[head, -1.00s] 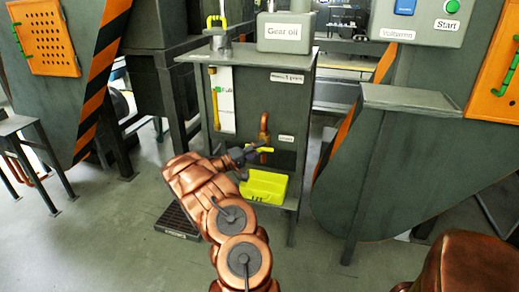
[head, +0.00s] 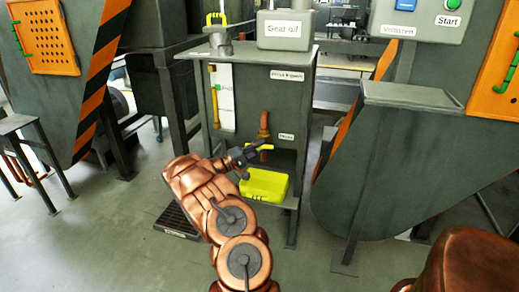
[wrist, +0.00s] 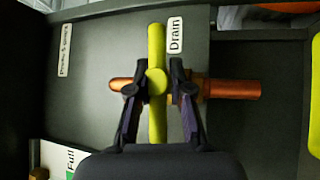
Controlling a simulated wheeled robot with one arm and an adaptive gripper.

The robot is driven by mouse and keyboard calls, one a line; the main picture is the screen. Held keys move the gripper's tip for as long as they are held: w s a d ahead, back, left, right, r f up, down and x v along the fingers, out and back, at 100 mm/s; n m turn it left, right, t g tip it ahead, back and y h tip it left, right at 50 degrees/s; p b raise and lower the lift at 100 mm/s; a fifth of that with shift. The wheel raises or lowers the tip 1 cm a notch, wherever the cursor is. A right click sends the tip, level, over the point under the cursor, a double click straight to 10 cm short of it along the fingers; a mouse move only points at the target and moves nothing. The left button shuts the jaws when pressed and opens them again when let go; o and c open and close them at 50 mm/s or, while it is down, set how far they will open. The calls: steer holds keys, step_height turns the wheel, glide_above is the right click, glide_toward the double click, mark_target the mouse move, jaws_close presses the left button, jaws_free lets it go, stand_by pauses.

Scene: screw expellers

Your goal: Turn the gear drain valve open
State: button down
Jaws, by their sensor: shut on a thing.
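The yellow handle of the drain valve (wrist: 156,125) lies between the two fingers of my gripper (wrist: 160,88) in the wrist view. My gripper is shut on it. The handle lies crosswise to the copper drain pipe (wrist: 232,89), with a round yellow hub at its middle. In the head view the handle (head: 266,147) shows as a short, roughly level yellow bar at the tip of my gripper (head: 254,153). The copper pipe (head: 263,125) rises above it, beside the "Drain" label (head: 286,136). My gripper hides part of the handle there.
A yellow container (head: 265,185) sits on a low shelf just below the valve. The grey gear oil tank (head: 240,85) stands behind. Open floor lies in front.

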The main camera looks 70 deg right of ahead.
steer(key=n+h+b, duration=0.2)
steer(key=b, duration=0.1)
steer(key=shift+f+n, duration=0.25)
steer(key=shift+n, duration=0.15)
steer(key=n+t+h+b, duration=0.1)
steer(key=n+h+b, duration=0.1)
steer(key=n+h, duration=0.1)
steer(key=n+t+h+b, duration=0.2)
steer(key=n+h, duration=0.1)
steer(key=n, duration=0.2)
steer(key=shift+r+t, duration=0.1)
steer(key=shift+t, duration=0.2)
steer(key=n+t+h+b, duration=0.1)
steer(key=n+t, duration=0.4)
steer(key=n, duration=0.1)
steer(key=n+t+h+b, duration=0.1)
steer(key=n+t+h, duration=0.1)
steer(key=n+t, duration=0.4)
steer(key=shift+r+b, duration=0.15)
steer(key=shift+b, duration=0.25)
steer(key=shift+n+t+y+b, duration=0.3)
steer(key=shift+n+t+y, duration=0.2)
steer(key=shift+n+t, duration=1.6)
steer(key=shift+n+t+y+b, duration=0.25)
steer(key=shift+n+t+y, duration=0.25)
steer(key=shift+n+t, duration=1.55)
steer(key=shift+r+n, duration=0.1)
steer(key=shift+n, duration=0.25)
steer(key=shift+w, duration=0.1)
